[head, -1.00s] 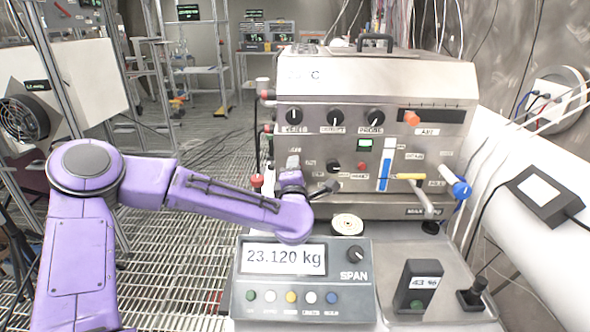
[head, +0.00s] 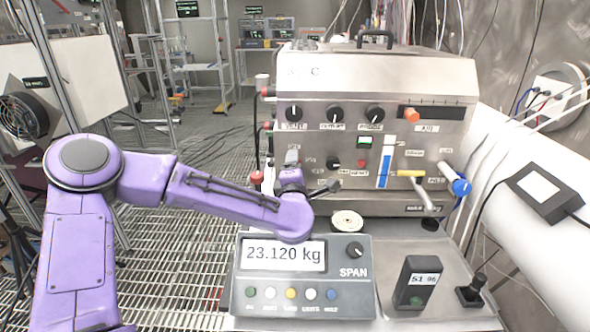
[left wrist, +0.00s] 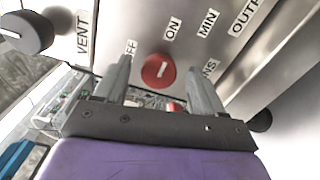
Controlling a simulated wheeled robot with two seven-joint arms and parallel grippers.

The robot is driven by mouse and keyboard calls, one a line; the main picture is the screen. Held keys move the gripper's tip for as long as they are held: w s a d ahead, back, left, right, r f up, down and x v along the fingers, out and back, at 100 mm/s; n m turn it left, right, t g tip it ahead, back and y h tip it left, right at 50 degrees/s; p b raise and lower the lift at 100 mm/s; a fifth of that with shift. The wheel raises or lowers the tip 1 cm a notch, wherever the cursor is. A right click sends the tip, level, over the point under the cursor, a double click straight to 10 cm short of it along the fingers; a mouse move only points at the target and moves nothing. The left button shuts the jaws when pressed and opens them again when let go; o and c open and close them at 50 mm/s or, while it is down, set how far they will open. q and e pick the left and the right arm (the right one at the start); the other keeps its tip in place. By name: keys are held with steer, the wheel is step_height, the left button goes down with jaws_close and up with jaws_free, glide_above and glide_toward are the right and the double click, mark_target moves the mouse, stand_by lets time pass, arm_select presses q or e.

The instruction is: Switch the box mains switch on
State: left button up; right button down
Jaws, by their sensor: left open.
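The steel box (head: 425,68) stands on the bench in the head view. In the left wrist view its mains switch is a round red knob (left wrist: 152,72) with a white mark, close to the labels OFF and ON. I cannot tell which label the mark points to. My left gripper (left wrist: 158,76) is open, with its two grey fingers on either side of the red knob in the picture. I cannot tell whether they touch it. In the head view my purple wrist hides most of the gripper and the switch. My right gripper is in neither view.
A scale display (head: 300,270) reading 23.120 kg stands in front of the box. A dark handset (head: 416,283) and a small joystick (head: 472,290) are to its right. Black knobs (head: 333,115) and a yellow-handled lever (head: 410,173) stick out of the box front. A white pipe runs along the right.

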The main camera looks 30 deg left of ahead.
arm_select(q)
steer(key=b+v, duration=0.2)
steer(key=v, duration=0.8)
